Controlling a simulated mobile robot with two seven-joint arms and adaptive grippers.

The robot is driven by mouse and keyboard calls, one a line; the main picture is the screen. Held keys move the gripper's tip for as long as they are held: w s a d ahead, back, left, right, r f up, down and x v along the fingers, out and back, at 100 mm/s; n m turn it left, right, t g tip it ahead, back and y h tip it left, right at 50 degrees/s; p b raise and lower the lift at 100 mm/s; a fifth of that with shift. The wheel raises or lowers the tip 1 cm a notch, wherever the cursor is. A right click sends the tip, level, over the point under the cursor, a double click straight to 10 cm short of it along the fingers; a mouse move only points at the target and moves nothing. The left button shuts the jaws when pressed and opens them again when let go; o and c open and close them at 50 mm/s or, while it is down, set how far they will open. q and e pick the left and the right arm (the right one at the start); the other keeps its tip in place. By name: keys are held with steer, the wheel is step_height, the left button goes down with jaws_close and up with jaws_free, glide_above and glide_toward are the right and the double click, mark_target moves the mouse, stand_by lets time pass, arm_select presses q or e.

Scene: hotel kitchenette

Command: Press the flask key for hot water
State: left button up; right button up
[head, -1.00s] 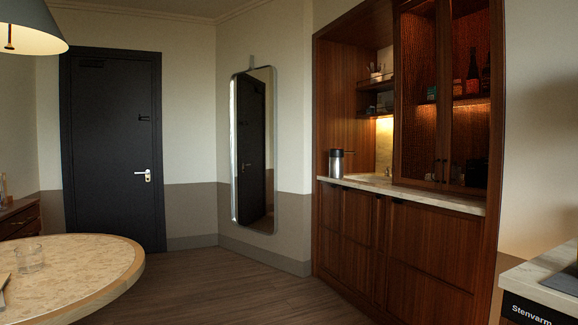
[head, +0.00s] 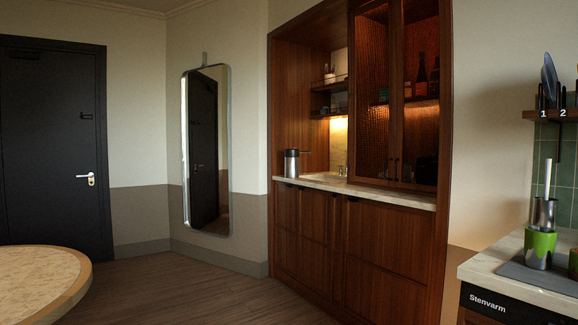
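The flask (head: 292,163) is a steel, cylindrical pump flask with a dark top and a spout pointing right. It stands upright at the left end of the light counter (head: 411,196) in the wooden kitchenette niche, across the room. Its key is too small to make out from here. Neither of my grippers is in view.
A round table (head: 70,290) takes up the lower left. A nearer counter (head: 518,283) at the lower right holds a green and steel item (head: 541,240) on a dark mat. A tall mirror (head: 206,150) and a dark door (head: 55,150) stand behind. The wooden floor (head: 190,295) between is open.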

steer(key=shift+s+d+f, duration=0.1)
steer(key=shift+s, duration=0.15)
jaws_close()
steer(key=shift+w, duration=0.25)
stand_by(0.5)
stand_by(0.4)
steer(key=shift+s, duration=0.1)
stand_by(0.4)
